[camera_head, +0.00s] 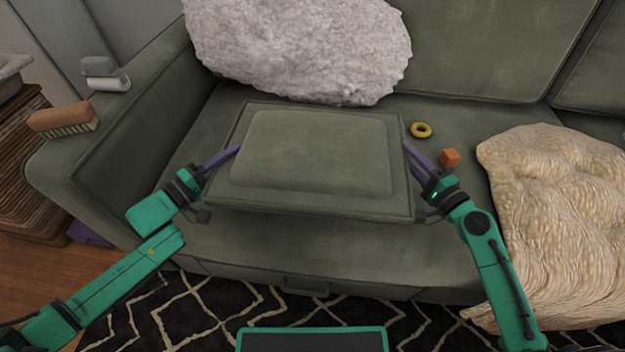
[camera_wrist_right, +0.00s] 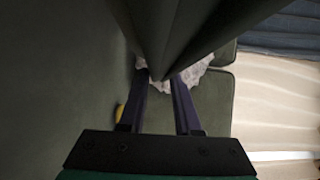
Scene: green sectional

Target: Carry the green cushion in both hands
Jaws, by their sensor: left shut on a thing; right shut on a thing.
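The green cushion (camera_head: 315,155) is a flat, square pad with a raised middle, in the centre of the head view over the sofa seat. My left gripper (camera_head: 232,152) is shut on its left edge. My right gripper (camera_head: 412,152) is shut on its right edge. In the right wrist view the cushion (camera_wrist_right: 185,35) fills the top, its edge between the two fingers of my right gripper (camera_wrist_right: 162,82). The fingertips are partly hidden by the cushion. I cannot tell how far the cushion is above the seat.
A green sofa (camera_head: 480,50) holds a fluffy white pillow (camera_head: 300,45) behind the cushion. A yellow ring (camera_head: 421,130) and an orange block (camera_head: 450,157) lie to the right, near a beige pillow (camera_head: 555,215). A brush (camera_head: 63,119) rests on the left armrest.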

